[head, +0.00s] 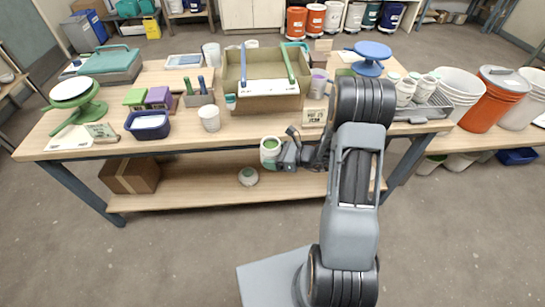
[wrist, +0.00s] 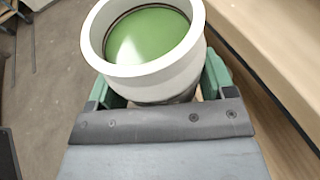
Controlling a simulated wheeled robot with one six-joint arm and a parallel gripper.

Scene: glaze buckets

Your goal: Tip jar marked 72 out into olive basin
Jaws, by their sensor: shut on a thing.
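My gripper (head: 280,156) is shut on a white round jar (head: 270,146) with green glaze inside. It holds the jar just in front of the table's front edge, above the lower shelf. In the wrist view the jar (wrist: 150,72) sits between the two green fingers, its open mouth and the green surface facing the camera. The jar looks close to upright in the head view. No number on it can be read. A large olive-tan basin (head: 268,104) stands on the table behind it, with a blue and a green bar across its top and a white sheet at its front.
A small white-and-green container (head: 248,176) and a cardboard box (head: 130,175) are on the lower shelf. A white cup (head: 209,118) and a sign card (head: 313,117) stand near the basin. A navy tub (head: 148,124) is at the left. The tabletop before the basin is partly clear.

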